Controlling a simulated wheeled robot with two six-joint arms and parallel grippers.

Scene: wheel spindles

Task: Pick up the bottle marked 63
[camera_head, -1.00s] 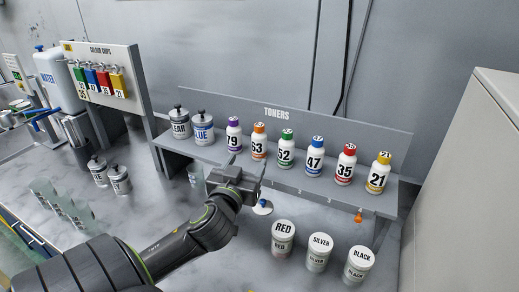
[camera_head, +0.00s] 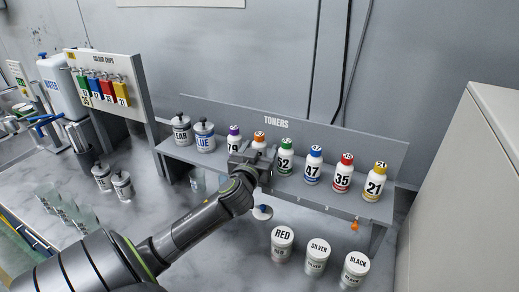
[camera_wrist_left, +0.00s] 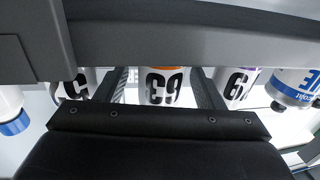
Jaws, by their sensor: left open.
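The bottle marked 63 (camera_head: 259,138) stands on the toner shelf with its orange cap showing in the head view. Its lower body is hidden behind my left gripper (camera_head: 255,160). In the left wrist view the white bottle 63 (camera_wrist_left: 163,86) appears upside down, between the two fingers of my left gripper (camera_wrist_left: 162,92). The gripper is open, with a finger to each side of the bottle; I cannot tell whether either touches it. My right gripper is not in view.
Bottle 79 (camera_head: 234,133) and bottle 52 (camera_head: 285,160) stand close on either side. Bottles 47 (camera_head: 313,168), 35 (camera_head: 343,176) and 21 (camera_head: 375,184) continue to the right. BLUE (camera_head: 205,138) stands left. RED (camera_head: 282,243), SILVER and BLACK cans stand below on the counter.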

